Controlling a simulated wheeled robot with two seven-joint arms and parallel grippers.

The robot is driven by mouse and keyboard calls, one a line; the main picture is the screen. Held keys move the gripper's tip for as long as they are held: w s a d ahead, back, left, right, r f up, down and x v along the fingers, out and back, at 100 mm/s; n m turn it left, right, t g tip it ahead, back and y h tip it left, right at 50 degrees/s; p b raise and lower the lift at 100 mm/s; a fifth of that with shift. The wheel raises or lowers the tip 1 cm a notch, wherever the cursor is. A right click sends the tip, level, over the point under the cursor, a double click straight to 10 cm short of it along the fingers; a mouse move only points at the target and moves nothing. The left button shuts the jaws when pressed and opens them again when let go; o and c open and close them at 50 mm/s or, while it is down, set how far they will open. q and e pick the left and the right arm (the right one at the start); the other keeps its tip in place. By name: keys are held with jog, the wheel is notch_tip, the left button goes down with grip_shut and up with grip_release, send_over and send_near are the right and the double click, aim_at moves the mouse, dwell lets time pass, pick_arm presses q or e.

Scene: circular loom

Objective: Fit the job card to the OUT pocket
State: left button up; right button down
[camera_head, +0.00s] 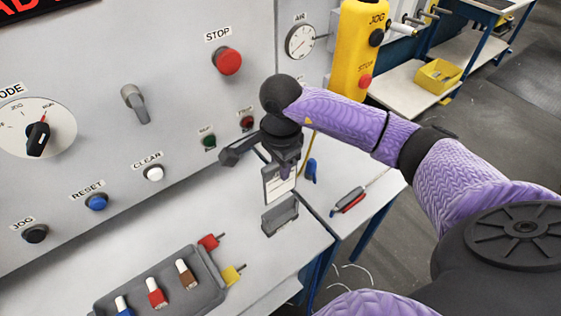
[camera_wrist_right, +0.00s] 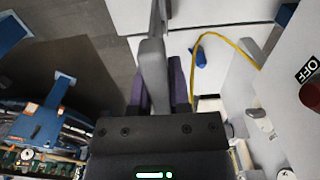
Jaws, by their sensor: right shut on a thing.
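My right gripper (camera_head: 282,163) points down beside the panel in the head view, shut on the job card (camera_head: 279,184), a white card with a dark band. The card hangs roughly upright just above a dark grey pocket (camera_head: 280,216) by the worktop's right end. I cannot tell whether the card's lower edge is inside the pocket or only above it. No OUT label is readable. In the right wrist view, a grey upright piece (camera_wrist_right: 153,70) shows between the purple fingers; I cannot tell whether it is the card. My left gripper is not in view.
The grey panel carries a red STOP button (camera_head: 228,61), a lever (camera_head: 135,103) and small red and green buttons close to the gripper. A tray (camera_head: 206,291) of coloured pieces stands at the front. A red-handled tool (camera_head: 348,200) and blue item (camera_head: 311,172) lie on the right.

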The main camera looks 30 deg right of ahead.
aim_at(281, 195)
notch_tip(281, 195, down, 4)
jog(key=shift+r+b, duration=0.25)
jog(key=shift+b, duration=0.8)
jog(key=shift+f, duration=0.1)
jog(key=shift+f+b, duration=1)
jog(key=shift+f, duration=0.05)
jog(key=shift+f, duration=0.1)
jog(key=shift+f+b, duration=0.65)
jog(key=shift+b, duration=0.05)
jog(key=shift+f+b, duration=1.3)
jog(key=shift+f, duration=0.15)
jog(key=c, duration=0.5)
grip_release()
